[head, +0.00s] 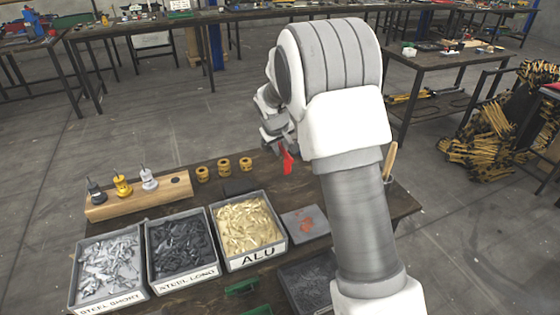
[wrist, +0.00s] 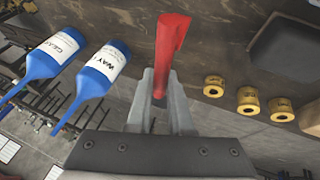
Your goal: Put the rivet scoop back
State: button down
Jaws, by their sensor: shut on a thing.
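The red rivet scoop (head: 287,161) hangs from my gripper (head: 281,146), above the far side of the bench. In the wrist view the scoop (wrist: 171,45) stands up between the two grey fingers of my gripper (wrist: 160,88), which are shut on its lower part. My arm hides part of the bench to the right. A flat grey tray (head: 318,218) with an orange-red patch (head: 306,226) in it lies right of the ALU bin. I cannot tell what that patch is.
Bins of rivets stand in front: STEEL SHORT (head: 107,306), STEEL LONG (head: 188,280) and ALU (head: 258,256). Yellow rings (head: 224,167) and a wooden block (head: 134,205) with nozzles stand behind. Blue bottles (wrist: 97,82) show in the wrist view.

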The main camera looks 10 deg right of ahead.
notch_tip(320, 180, down, 4)
jog(key=shift+f+b, duration=0.1)
jog(key=shift+b, duration=0.2)
jog(key=shift+f, duration=0.15)
jog(key=c, duration=0.8)
grip_release()
